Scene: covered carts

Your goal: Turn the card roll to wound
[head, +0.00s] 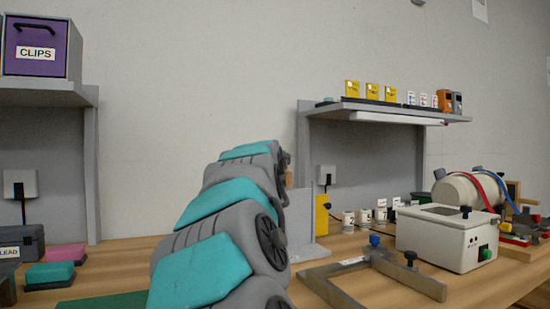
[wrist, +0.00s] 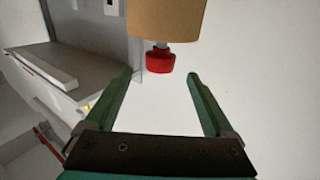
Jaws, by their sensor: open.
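In the wrist view a tan cylinder (wrist: 168,18), which looks like the card roll, is cut off by the top edge. A red knob (wrist: 160,61) sits on a short grey shaft at its near end. My gripper (wrist: 159,74) is open, with its green fingers to either side of the knob and a gap on each side; I cannot tell the depth between them. No winding mark shows on the roll. In the head view my arm hides the gripper, and only a small tan patch (head: 289,179) shows beside it, perhaps the roll.
In the head view a grey upright panel (head: 300,215) stands just right of my arm. A grey frame (head: 375,272) and a white box (head: 450,238) with a green knob are on the table at right. Pink (head: 65,253) and green blocks lie at left.

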